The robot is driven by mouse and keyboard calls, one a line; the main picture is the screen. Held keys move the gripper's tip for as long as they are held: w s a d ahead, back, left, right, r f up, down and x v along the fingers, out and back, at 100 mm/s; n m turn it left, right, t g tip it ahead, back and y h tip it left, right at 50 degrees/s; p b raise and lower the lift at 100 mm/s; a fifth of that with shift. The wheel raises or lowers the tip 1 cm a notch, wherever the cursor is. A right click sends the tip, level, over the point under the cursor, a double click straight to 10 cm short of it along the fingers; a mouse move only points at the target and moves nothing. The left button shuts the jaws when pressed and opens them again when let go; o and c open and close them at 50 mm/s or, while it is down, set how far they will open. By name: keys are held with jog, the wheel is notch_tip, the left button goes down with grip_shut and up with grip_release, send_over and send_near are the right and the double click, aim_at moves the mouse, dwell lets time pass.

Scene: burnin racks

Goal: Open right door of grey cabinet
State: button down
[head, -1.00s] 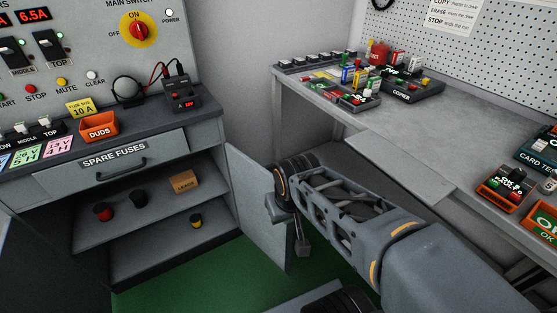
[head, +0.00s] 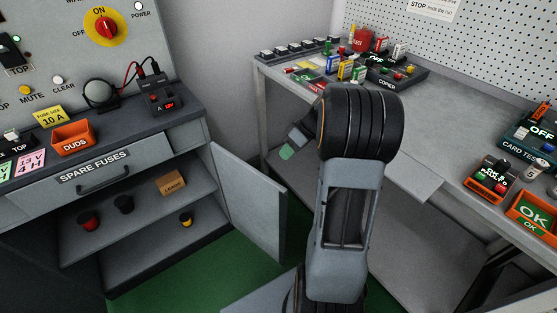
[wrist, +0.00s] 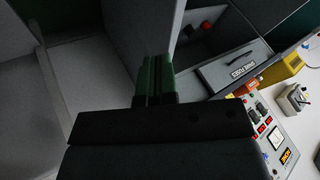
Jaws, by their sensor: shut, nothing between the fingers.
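The grey cabinet (head: 190,142) stands at the left in the head view. Its right door (head: 247,205) is swung wide open, showing the shelves inside. My gripper (head: 287,151) is to the right of the door's top, apart from it in the picture, and largely hidden behind my arm. In the wrist view my gripper's green fingers (wrist: 153,76) are shut together and empty. A grey panel (wrist: 138,30), likely the door, is behind them; I cannot tell if they touch it. The cabinet's drawer (wrist: 240,66) appears upside down at the right.
Inside are a box (head: 172,183) and several small round items. An orange duds bin (head: 72,137) sits on the cabinet top. A grey workbench (head: 405,175) with trays and devices stands close on the right. Green floor (head: 205,265) shows between them.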

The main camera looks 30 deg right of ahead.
jog(key=b+x, duration=0.1)
jog(key=x, duration=0.8)
jog(key=shift+s+b, duration=0.1)
jog(key=shift+b, duration=0.25)
